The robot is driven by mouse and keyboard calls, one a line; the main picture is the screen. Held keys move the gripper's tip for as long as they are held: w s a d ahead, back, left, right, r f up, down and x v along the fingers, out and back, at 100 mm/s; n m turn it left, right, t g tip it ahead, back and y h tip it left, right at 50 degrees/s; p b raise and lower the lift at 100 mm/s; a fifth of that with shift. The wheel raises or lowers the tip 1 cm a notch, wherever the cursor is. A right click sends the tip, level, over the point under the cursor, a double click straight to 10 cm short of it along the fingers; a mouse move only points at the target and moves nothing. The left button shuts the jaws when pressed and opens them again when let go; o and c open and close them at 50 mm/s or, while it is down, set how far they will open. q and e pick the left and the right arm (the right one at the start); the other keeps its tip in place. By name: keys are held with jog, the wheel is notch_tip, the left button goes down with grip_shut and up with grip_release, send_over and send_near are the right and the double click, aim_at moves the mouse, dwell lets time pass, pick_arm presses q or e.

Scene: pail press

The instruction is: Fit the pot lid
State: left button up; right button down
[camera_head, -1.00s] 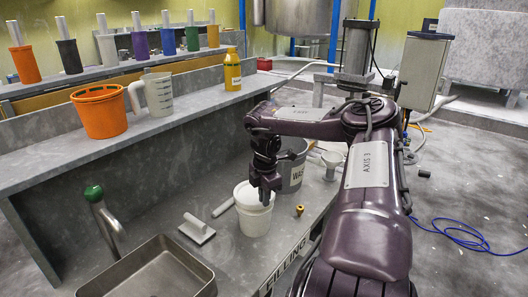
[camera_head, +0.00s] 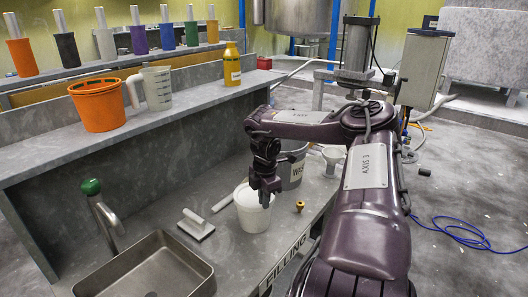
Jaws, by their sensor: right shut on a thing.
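A white pot (camera_head: 254,216) stands upright on the grey bench, between the sink and the arm. My right gripper (camera_head: 265,199) points down over the pot's top and is shut on the white pot lid (camera_head: 246,194). The lid and the pot's rim are both white and blend together, so I cannot tell whether the lid is seated or level. The fingers hide part of the lid's middle. My left gripper is not in view.
A white float-like tool (camera_head: 196,225), a pale rod (camera_head: 222,203) and a small brass-coloured piece (camera_head: 300,206) lie around the pot. A sink (camera_head: 148,270) with a green-topped tap is at front left.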

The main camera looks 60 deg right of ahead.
jog(key=shift+f, duration=0.25)
jog(key=shift+r, duration=0.1)
jog(key=c, duration=1.1)
grip_release()
jog(key=shift+r, duration=0.1)
notch_tip(320, 180, up, 8)
jog(key=p, duration=0.7)
